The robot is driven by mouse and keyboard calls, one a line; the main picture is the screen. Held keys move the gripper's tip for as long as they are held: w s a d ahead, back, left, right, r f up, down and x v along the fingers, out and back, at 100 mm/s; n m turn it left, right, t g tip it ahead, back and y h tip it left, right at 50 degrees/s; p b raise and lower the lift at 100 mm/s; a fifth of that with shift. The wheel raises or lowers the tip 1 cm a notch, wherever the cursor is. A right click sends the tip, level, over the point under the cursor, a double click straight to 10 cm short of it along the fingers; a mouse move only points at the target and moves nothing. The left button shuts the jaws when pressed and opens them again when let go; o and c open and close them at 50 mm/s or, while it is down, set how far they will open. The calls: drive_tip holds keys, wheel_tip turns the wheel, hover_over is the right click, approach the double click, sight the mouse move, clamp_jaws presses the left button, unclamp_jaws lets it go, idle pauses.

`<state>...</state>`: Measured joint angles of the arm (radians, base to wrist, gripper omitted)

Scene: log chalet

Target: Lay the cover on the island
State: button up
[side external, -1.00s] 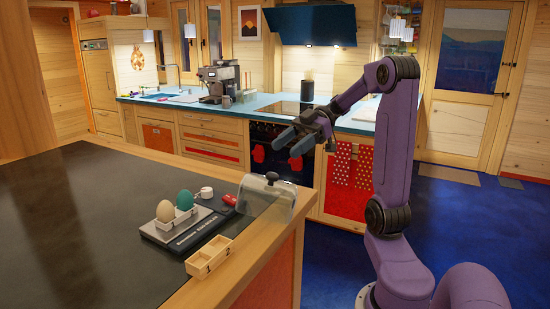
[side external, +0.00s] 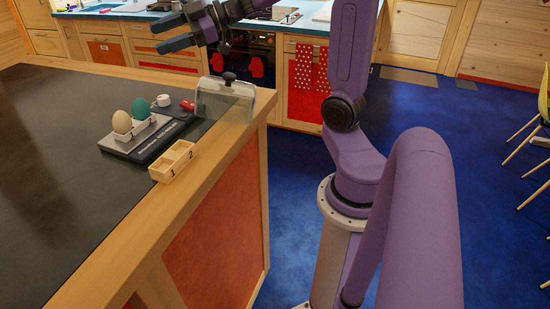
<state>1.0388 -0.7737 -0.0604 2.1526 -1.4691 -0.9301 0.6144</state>
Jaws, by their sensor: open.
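The clear cover (side external: 212,104), a see-through dome with a black knob (side external: 229,77), rests at the far right corner of the island (side external: 40,190), by its wooden edge. My gripper (side external: 157,35) is above and left of the cover in the picture. Its two dark fingers are apart, pointing left, with nothing between them. It is clear of the knob. The upper part of my arm is cut off by the top of the frame.
A scale (side external: 157,143) holds a pale egg (side external: 121,122) and a teal egg (side external: 140,107). A numbered wooden box (side external: 174,160), a white cup (side external: 163,100) and a red item (side external: 187,104) are close by. The island's left side is bare.

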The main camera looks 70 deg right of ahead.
drive_tip(key=w+a+f+m+t+h, duration=0.1)
drive_tip(key=a+m+h, duration=0.1)
drive_tip(key=a, duration=0.3)
drive_tip(key=g+h, duration=0.5)
drive_tip(key=g, duration=0.4)
approach(212, 164)
drive_tip(key=shift+m, duration=0.3)
drive_tip(key=x, duration=0.5)
drive_tip(key=shift+s+a, duration=0.1)
drive_tip(key=shift+a, duration=0.1)
drive_tip(key=s+d+f+n+g+h, duration=0.1)
drive_tip(key=s+d+f+g+h, duration=0.1)
drive_tip(key=s, duration=0.9)
drive_tip(key=shift+f+n+g, duration=0.2)
drive_tip(key=shift+n+g, duration=0.2)
drive_tip(key=shift+g, duration=0.4)
